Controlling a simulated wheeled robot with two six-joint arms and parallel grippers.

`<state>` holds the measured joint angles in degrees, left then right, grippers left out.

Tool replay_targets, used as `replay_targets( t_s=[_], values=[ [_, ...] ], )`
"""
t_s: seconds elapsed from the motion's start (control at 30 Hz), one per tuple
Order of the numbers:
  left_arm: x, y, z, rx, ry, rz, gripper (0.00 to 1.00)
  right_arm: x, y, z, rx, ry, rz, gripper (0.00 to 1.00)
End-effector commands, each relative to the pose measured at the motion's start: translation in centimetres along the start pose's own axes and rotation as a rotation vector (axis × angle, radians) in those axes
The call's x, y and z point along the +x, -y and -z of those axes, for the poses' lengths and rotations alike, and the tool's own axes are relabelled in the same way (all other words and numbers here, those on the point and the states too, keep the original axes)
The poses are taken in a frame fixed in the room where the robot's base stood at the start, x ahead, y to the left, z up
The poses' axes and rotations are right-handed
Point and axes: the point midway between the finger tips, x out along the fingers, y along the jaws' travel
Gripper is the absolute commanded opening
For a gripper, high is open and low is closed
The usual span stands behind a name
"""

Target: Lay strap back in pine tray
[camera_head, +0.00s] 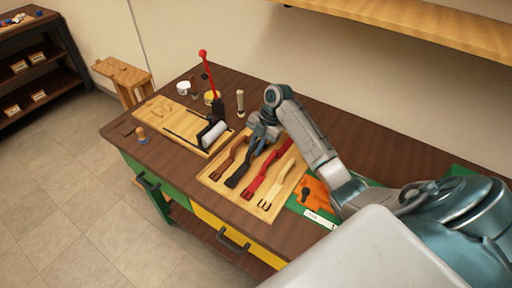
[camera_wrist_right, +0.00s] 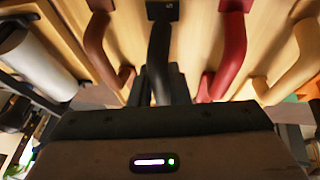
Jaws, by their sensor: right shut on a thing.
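The pine tray (camera_head: 230,199) is a pale wooden board near the table's front edge. In it lie a brown strap (camera_head: 229,158), a black strap (camera_head: 239,174), a red strap (camera_head: 262,180) and a cream strap (camera_head: 280,181), side by side. My right gripper (camera_head: 258,138) is over the tray's far side, shut on the black strap. In the right wrist view the black strap (camera_wrist_right: 160,45) runs to between the fingers (camera_wrist_right: 165,88), flanked by the brown strap (camera_wrist_right: 102,50) and red strap (camera_wrist_right: 232,50). Whether the black strap is fully down is unclear. My left gripper is out of view.
A wooden board with a white roller (camera_head: 213,134) and a red-knobbed lever (camera_head: 208,70) stands left of the tray. Small jars (camera_head: 183,88) are behind it. An orange piece (camera_head: 315,193) on a green mat lies right of the tray. A shelf (camera_head: 420,25) hangs above.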

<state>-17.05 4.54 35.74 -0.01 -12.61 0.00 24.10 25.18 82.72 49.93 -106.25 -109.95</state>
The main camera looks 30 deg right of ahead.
Motion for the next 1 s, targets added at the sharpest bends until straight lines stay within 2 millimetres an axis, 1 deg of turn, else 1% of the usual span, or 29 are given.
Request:
replay_targets(
  t_s=[0.03,0.13,0.4,0.43,0.53,0.83,0.87,0.93,1.0],
  values=[
    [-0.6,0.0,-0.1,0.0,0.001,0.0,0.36,0.5,0.1,-0.1,0.001,-0.003,0.0,0.0],
    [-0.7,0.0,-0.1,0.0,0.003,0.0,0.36,1.4,0.3,-0.5,-0.001,-0.001,0.0,0.0],
    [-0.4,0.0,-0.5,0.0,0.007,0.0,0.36,1.6,0.3,-0.6,-0.001,0.0,-0.001,0.0],
    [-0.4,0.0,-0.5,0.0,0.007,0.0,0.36,1.6,0.3,-0.6,-0.001,0.0,-0.001,0.18],
    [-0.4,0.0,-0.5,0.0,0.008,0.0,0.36,1.6,0.3,-0.6,-0.001,0.0,-0.001,0.37],
    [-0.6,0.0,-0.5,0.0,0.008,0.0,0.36,1.4,0.3,-0.6,-0.001,0.0,-0.001,0.37],
    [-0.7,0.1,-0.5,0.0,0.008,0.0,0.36,1.2,0.2,-0.5,-0.001,0.0,-0.001,0.37],
    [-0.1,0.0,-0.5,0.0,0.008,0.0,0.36,0.8,0.3,-0.7,-0.001,0.002,-0.002,0.37],
    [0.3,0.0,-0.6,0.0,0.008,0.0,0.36,-0.1,0.3,-0.8,-0.002,0.004,-0.003,0.37]
  ],
)
